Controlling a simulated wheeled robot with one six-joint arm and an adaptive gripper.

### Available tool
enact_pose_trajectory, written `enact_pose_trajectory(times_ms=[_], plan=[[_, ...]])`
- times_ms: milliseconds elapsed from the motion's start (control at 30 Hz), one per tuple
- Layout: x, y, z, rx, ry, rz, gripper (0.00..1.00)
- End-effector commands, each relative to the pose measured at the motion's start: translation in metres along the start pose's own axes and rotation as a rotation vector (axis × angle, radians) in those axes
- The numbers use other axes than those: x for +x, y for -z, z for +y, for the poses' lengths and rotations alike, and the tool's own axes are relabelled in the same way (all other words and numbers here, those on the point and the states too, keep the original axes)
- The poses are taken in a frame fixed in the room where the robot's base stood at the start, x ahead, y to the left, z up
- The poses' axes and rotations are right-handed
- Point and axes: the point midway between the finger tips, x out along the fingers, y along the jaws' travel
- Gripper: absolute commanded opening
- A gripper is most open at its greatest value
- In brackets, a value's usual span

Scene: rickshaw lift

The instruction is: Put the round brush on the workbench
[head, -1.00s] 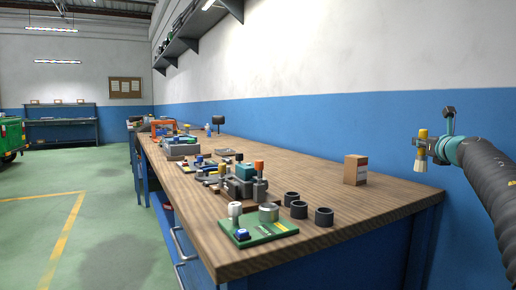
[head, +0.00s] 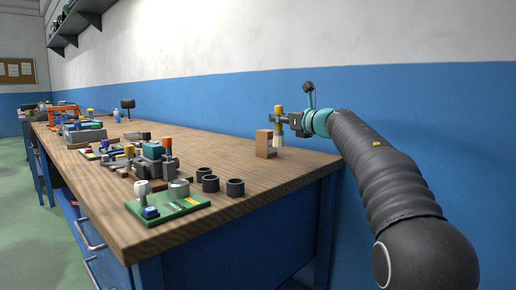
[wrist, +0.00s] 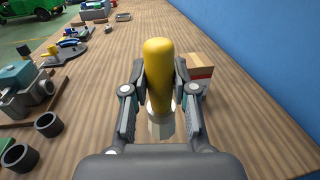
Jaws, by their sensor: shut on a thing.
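The round brush (head: 278,124) has a yellow handle and pale bristles pointing down. It is upright in my gripper (head: 282,119), at the right end of the workbench (head: 235,212). In the wrist view the brush (wrist: 159,80) stands between the two fingers of my gripper (wrist: 160,110), which are shut on it. Its lower end is partly hidden by the fingers and the gripper body.
A small cardboard box (head: 263,144) stands right beside the brush. The blue wall (head: 430,130) runs behind.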

Motion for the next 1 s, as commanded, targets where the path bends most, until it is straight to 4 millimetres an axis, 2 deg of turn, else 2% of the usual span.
enact_pose_trajectory(times_ms=[33,100,333,467,700,1000], plan=[[0.005,0.010,0.012,0.001,-0.004,0.000,0.00],[0.011,0.017,0.024,0.001,-0.004,-0.001,0.00],[0.023,0.031,0.047,0.001,-0.001,-0.001,0.00],[0.025,0.038,0.050,0.000,0.001,0.000,0.00],[0.024,0.069,0.050,0.001,0.002,0.000,0.00],[0.024,0.072,0.050,0.000,0.002,0.000,0.00]])
